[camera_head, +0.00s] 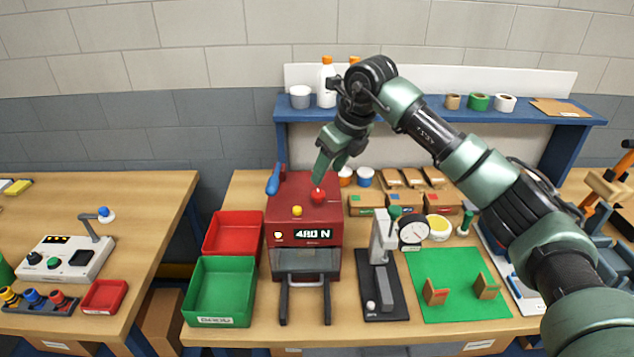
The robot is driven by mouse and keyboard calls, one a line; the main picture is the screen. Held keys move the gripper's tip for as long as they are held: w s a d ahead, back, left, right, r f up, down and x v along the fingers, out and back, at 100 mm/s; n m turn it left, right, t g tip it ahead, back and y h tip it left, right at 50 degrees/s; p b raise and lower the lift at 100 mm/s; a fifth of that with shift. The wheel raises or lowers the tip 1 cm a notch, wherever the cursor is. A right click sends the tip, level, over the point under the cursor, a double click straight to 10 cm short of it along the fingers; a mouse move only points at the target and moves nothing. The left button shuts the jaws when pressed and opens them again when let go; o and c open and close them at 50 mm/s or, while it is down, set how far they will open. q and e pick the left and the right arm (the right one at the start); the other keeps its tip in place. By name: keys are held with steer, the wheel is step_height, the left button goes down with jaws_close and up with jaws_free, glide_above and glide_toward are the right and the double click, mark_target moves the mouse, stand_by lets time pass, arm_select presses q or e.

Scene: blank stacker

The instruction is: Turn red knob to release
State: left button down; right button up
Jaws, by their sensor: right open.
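The red knob (318,196) sits on top of a red machine (303,236) with a display reading about "480 N". My right gripper (320,180) reaches down from above, its green fingers open, with the fingertips just over or at the knob. I cannot tell whether they touch it. The fingers partly cover the space right behind the knob. A yellow button (297,211) and a blue-handled lever (273,180) are also on the machine, to the left of the knob. My left gripper is not in view.
Red (234,233) and green (219,290) bins stand left of the machine. A grey press stand (384,262), a dial gauge (414,233) and a green mat (458,286) lie to its right. Small boxes and a blue shelf (430,114) are behind.

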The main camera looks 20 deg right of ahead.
mark_target(319, 193)
steer(key=shift+a+f, duration=0.15)
steer(key=shift+f, duration=0.3)
steer(key=f+p, duration=0.1)
steer(key=a+f+p, duration=0.1)
steer(key=f, duration=0.1)
steer(key=shift+w+a+f+p, duration=0.1)
steer(key=shift+w+f+p, duration=0.4)
steer(key=shift+f, duration=0.45)
steer(key=shift+w+f, duration=0.25)
steer(key=shift+s+r, duration=0.1)
steer(key=shift+s, duration=0.1)
steer(key=shift+c, duration=0.3)
jaws_close()
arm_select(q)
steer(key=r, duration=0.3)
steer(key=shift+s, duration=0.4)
